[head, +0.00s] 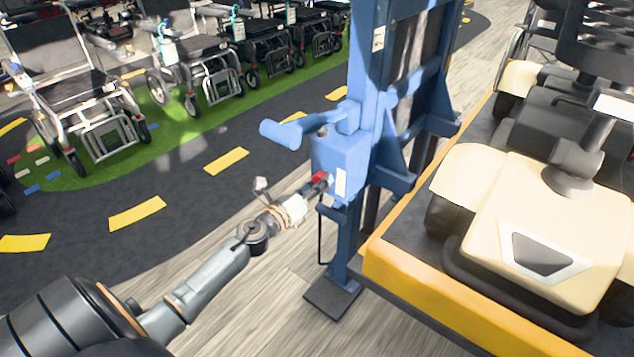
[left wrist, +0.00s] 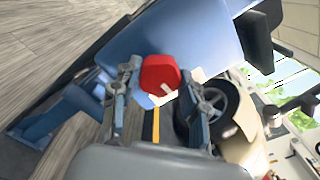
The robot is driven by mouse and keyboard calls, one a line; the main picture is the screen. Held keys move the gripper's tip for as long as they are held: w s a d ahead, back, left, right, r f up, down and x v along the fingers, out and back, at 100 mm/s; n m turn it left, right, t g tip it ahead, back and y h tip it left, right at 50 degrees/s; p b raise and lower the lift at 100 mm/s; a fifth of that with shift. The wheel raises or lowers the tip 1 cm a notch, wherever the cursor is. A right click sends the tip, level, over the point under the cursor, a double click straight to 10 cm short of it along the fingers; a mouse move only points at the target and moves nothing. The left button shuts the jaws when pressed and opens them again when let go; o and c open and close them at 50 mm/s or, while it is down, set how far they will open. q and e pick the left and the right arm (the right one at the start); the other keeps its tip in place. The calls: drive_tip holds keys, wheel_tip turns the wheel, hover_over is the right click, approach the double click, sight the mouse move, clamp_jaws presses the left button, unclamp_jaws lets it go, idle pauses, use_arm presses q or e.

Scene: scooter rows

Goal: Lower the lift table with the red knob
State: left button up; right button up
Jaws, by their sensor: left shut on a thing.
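The red knob (head: 319,179) sits on the blue control box (head: 343,152) of the lift's column. In the left wrist view the red knob (left wrist: 160,73) lies between the fingertips of my left gripper (left wrist: 165,78). My left gripper (head: 312,187) is shut on the knob in the head view. The lift table (head: 392,281) has a yellow edge and a dark top, and carries a cream scooter (head: 540,222). My right gripper is not in view.
A blue handle (head: 283,132) sticks out above the control box. The column's dark foot (head: 333,297) stands on the wooden floor. Several wheelchairs (head: 75,90) stand on green flooring at the upper left. The dark track with yellow dashes is clear.

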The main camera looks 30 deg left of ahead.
use_arm(q)
drive_tip(key=shift+n+p, duration=1.45)
drive_tip(key=shift+n, duration=2.65)
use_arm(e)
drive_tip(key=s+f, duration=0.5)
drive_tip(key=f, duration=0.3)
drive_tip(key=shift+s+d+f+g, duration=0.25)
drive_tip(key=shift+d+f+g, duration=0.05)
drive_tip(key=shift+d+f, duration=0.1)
use_arm(q)
drive_tip(key=o, duration=1.1)
drive_tip(key=shift+a, duration=0.1)
drive_tip(key=shift+o, duration=0.2)
drive_tip(key=shift+s, duration=0.1)
